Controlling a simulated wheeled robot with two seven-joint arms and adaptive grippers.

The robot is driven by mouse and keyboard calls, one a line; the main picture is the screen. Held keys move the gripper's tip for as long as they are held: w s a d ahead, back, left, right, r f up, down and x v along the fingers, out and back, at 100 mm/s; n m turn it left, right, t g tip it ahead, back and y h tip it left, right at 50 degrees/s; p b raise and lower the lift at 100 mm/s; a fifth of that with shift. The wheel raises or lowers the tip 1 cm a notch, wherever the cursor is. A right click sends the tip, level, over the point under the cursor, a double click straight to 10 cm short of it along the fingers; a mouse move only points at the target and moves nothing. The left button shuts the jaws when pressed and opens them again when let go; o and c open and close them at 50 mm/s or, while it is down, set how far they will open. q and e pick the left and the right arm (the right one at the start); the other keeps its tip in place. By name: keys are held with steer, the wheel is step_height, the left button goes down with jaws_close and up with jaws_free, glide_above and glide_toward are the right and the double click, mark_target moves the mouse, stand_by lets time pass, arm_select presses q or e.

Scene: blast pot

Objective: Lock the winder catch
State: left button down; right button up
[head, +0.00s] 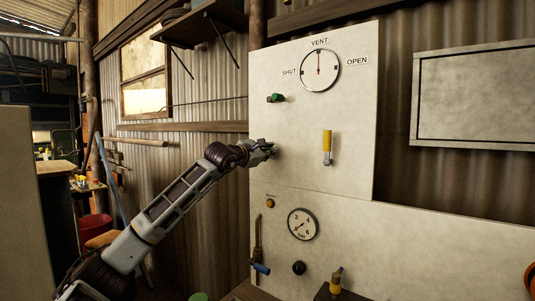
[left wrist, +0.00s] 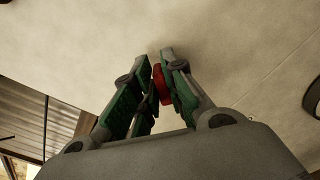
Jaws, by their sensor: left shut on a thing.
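My left gripper (head: 268,148) is at the pale upright panel (head: 300,175), left of a yellow-handled lever (head: 327,140). In the left wrist view its green-padded fingers (left wrist: 158,88) are closed on a small red piece (left wrist: 160,84), close to the panel face. The fingers hide most of this piece, and I cannot tell for certain whether it is the winder catch. A green knob (head: 276,98) sticks out of the panel above my gripper. The dial (head: 320,70) has its red needle upright at VENT, between SHUT and OPEN. My right gripper is not in view.
Below are a pressure gauge (head: 302,224), a black knob (head: 298,268), a blue-ended lever (head: 260,268) and another yellow-handled part (head: 336,280). A grey cabinet (head: 475,95) hangs at the right. The panel between the gripper and the yellow-handled lever is bare.

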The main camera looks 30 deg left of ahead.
arm_select(q)
steer(key=m, duration=0.3)
steer(key=f+m, duration=0.1)
steer(key=m, duration=0.5)
steer(key=shift+d+f+m, duration=0.25)
steer(key=shift+d+m, duration=0.05)
steer(key=shift+d, duration=0.05)
stand_by(0.4)
steer(key=c, duration=1.5)
jaws_free()
steer(key=shift+s+a, duration=0.15)
steer(key=shift+s, duration=1.85)
steer(key=shift+s+a, duration=0.2)
steer(key=shift+s, duration=1.75)
steer(key=shift+s+a, duration=0.15)
steer(key=shift+s, duration=1.85)
